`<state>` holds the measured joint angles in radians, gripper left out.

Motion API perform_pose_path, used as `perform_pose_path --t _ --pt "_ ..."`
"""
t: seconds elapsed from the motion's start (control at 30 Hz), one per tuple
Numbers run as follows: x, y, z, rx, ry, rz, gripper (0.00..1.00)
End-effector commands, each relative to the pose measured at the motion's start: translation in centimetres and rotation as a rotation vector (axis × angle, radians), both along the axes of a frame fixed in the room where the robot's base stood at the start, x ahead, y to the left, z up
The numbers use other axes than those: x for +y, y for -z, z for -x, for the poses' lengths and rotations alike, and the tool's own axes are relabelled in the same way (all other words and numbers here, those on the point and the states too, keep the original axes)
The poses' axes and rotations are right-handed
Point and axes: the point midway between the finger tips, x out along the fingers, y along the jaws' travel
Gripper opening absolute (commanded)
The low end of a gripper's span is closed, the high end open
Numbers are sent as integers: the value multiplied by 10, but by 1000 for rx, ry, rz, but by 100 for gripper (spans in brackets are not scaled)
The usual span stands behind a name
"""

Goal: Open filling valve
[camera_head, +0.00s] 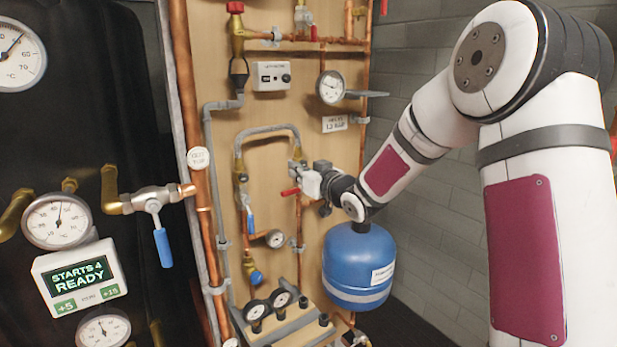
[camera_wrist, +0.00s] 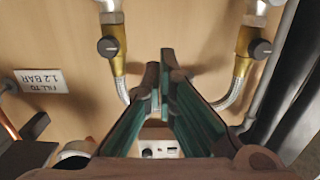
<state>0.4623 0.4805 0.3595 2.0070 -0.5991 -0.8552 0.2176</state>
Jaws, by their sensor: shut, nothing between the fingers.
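A braided filling hose (camera_head: 265,130) arches between two brass valves on the wooden panel. The left valve (camera_head: 239,170) shows clear of my gripper; the right one is partly hidden behind it. In the wrist view, which is upside down, both valves show black round knobs, one at the left (camera_wrist: 108,46) and one at the right (camera_wrist: 260,48). No label shows which is the filling valve. My gripper (camera_head: 297,172) is at the right hose end. Its green-sided fingers (camera_wrist: 160,75) are shut and empty, pointing between the two knobs, apart from both.
A red lever (camera_head: 290,191) sits just below my gripper and a blue lever (camera_head: 251,223) hangs lower left. A "FILL TO 1.2 BAR" sign (camera_wrist: 40,81), a pressure gauge (camera_head: 331,87) and a control box (camera_head: 271,76) are above. A blue tank (camera_head: 357,262) is below my arm.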

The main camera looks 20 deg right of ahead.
Motion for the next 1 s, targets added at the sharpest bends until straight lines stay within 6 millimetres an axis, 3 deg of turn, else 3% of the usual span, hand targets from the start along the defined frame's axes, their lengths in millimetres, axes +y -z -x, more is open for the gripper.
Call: perform_pose_path --t 0.1,0.3,1.0 --pt "1 22 -2 5 0 -2 0" --pt "1 37 -4 2 0 0 0" --pt "4 43 -4 -13 0 46 0"
